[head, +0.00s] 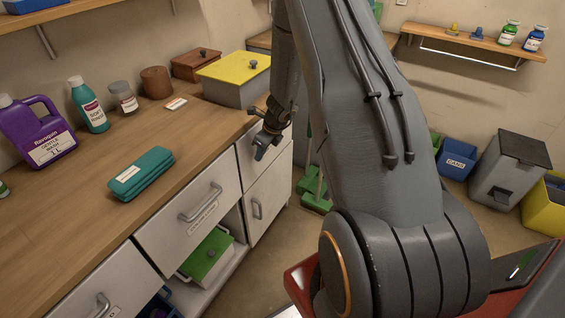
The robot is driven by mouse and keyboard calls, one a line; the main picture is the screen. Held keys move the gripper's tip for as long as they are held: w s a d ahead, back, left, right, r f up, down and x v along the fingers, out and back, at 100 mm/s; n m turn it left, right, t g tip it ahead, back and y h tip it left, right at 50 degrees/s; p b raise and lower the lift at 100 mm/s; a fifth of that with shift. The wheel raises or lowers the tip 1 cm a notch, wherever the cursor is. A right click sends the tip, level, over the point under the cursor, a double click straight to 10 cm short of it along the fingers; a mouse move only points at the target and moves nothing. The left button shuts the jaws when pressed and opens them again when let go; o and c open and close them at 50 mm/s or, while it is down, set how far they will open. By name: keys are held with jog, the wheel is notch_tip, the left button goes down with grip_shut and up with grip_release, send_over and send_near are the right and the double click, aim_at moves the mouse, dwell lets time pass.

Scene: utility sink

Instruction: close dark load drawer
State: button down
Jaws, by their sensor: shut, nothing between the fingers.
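A row of white drawers runs under the wooden counter. The middle drawer (170,226) has a grey bar handle and a label too small to read. A drawer at the lower left (80,283) also has a bar handle and a label, partly cut off by the frame. My gripper (261,152) is shut and empty, pointing down in front of the far right drawer front (246,157), and it hides part of that front. I cannot tell which one is the dark load drawer, or whether any stands slightly open.
A green-topped box (207,256) sits on the open shelf below. Bins (508,165) stand at the right.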

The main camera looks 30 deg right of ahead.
jog(key=s+d+r, duration=0.3)
jog(key=s+r, duration=0.3)
jog(key=r, duration=0.3)
jog(key=s+a+r+n+g, duration=0.1)
jog(key=s+a+r+n, duration=0.4)
jog(key=n, duration=0.3)
jog(key=s+a+r+n+g, duration=0.1)
jog(key=s+a+r+n, duration=0.35)
jog(key=a+n, duration=0.3)
jog(key=s+a+r+n+g+h, duration=0.1)
jog(key=s+a+r+n+h, duration=0.1)
jog(key=s+n, duration=1.1)
jog(key=shift+a+r+n+b, duration=0.3)
jog(key=shift+a+r+n, duration=0.3)
jog(key=shift+a+n, duration=0.35)
